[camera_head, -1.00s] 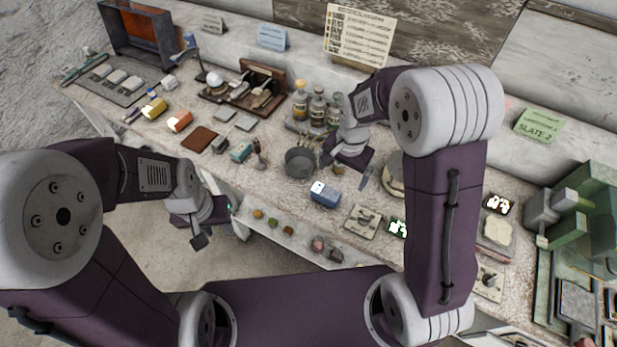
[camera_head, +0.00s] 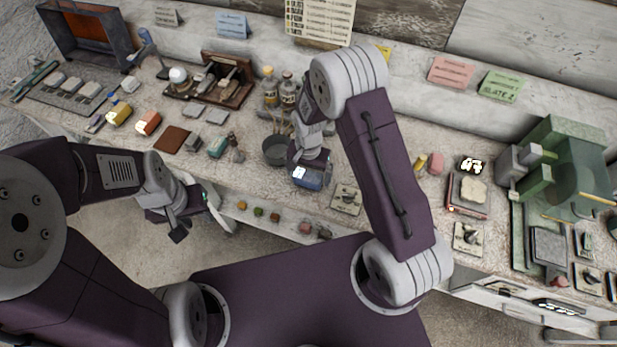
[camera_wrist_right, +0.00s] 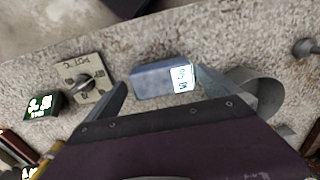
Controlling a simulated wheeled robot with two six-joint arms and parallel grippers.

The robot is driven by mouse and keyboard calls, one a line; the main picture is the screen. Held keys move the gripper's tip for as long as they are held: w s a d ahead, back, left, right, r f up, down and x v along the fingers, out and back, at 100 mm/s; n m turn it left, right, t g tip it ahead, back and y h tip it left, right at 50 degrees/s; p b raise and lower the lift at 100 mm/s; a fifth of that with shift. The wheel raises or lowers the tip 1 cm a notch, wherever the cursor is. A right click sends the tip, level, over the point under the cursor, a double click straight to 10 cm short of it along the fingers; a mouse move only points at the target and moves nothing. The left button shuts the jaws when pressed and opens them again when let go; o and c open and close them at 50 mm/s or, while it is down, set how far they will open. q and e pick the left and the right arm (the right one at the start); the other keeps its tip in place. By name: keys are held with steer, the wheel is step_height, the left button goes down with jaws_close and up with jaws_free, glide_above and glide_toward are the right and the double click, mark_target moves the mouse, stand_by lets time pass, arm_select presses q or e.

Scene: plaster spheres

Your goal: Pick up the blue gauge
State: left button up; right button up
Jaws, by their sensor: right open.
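The blue gauge (camera_head: 312,180) is a small blue block with a lit white display, lying near the bench's front edge. My right gripper (camera_head: 310,168) is over it in the head view and hides part of it. In the right wrist view the gauge (camera_wrist_right: 153,82) lies between the two spread fingers of my right gripper (camera_wrist_right: 160,88), which is open. The fingers are apart from the gauge's sides as far as I can tell. My left gripper (camera_head: 190,222) hangs in front of the bench at the left, away from the gauge; its jaw opening is unclear.
A dark round pot (camera_head: 275,151) stands just left of the gauge. A beige dial plate (camera_head: 346,199) lies to its right, and it also shows in the right wrist view (camera_wrist_right: 92,75). Bottles (camera_head: 288,92) stand behind. Small coloured pieces (camera_head: 258,212) line a lower ledge in front.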

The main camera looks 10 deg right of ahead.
steer(key=shift+f, duration=1.05)
steer(key=shift+w+a+f, duration=0.1)
steer(key=shift+w+f, duration=0.05)
steer(key=shift+w, duration=0.05)
steer(key=shift+s, duration=0.15)
steer(key=c, duration=1.3)
steer(key=shift+c, duration=0.9)
step_height(320, 180, up, 4)
steer(key=shift+f+b, duration=0.1)
steer(key=shift+b, duration=0.3)
steer(key=s+d+r, duration=0.2)
steer(key=d+r, duration=0.1)
steer(key=d, duration=0.2)
steer(key=s+d+r+b, duration=0.1)
steer(key=s+d+r, duration=0.1)
steer(key=d+r, duration=0.2)
steer(key=shift+s+d+r, duration=0.2)
steer(key=shift+s+d, duration=0.1)
steer(key=shift+d, duration=0.55)
